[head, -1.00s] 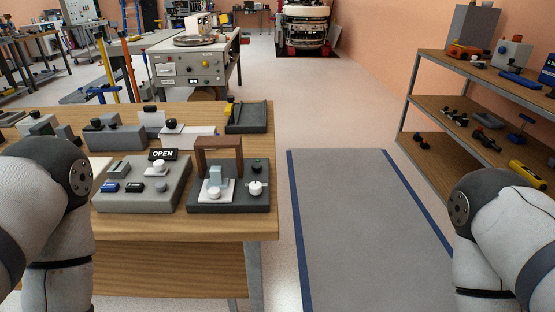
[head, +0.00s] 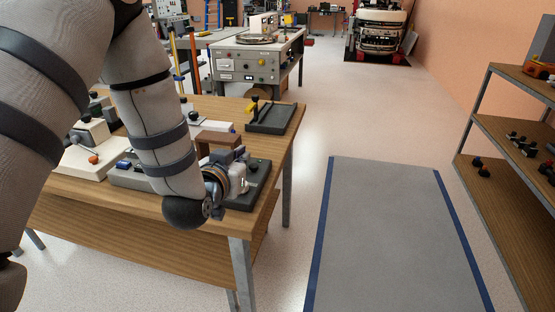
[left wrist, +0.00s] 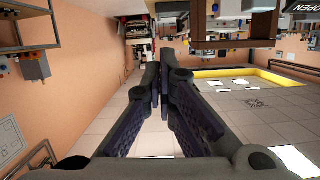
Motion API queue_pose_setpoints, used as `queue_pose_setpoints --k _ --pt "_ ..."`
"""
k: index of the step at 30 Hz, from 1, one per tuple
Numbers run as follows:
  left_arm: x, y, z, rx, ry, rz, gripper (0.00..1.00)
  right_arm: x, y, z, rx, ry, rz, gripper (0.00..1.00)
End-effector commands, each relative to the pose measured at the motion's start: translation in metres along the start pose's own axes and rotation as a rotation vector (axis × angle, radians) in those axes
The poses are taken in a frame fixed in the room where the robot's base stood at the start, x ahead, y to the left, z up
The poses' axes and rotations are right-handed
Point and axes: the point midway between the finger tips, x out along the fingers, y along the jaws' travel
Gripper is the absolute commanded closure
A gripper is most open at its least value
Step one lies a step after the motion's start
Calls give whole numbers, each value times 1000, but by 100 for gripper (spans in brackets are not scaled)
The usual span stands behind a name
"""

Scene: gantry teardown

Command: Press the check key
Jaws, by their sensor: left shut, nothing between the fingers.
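A dark-based fixture (head: 262,178) sits at the table's front right corner, with a brown arch (head: 216,138) and a green knob (head: 253,163) on it. I cannot tell which part is the check key. My left arm comes down over the table, and its hand covers much of this fixture in the head view. In the left wrist view my left gripper (left wrist: 157,85) has its fingers together, with nothing between them. The brown arch (left wrist: 199,22) shows beyond and right of the fingertips there. I cannot tell whether the fingers touch anything. My right gripper is out of view.
The wooden table (head: 100,202) also bears a white-based fixture (head: 88,165) and a dark tray (head: 275,117). A grey blue-edged mat (head: 390,225) lies on the floor to the right. A shelf (head: 510,180) stands at the far right. The aisle between table and shelf is clear.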

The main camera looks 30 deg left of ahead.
Motion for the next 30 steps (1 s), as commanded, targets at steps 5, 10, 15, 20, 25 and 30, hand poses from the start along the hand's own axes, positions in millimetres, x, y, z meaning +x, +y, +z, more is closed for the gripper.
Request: queue_pose_setpoints --k 5,10,15,20,25,30 --pt "0 -1 -2 0 4 -2 100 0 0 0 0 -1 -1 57" --pt "2 0 -1 0 3 -1 100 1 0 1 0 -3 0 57" --pt "25 0 3 1 -1 -2 100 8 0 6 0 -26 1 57" --pt "61 0 5 2 -4 -2 100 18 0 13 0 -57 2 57" --pt "98 0 6 2 -4 -1 100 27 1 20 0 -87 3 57" --pt "108 0 27 2 -5 -1 100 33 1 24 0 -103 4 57"
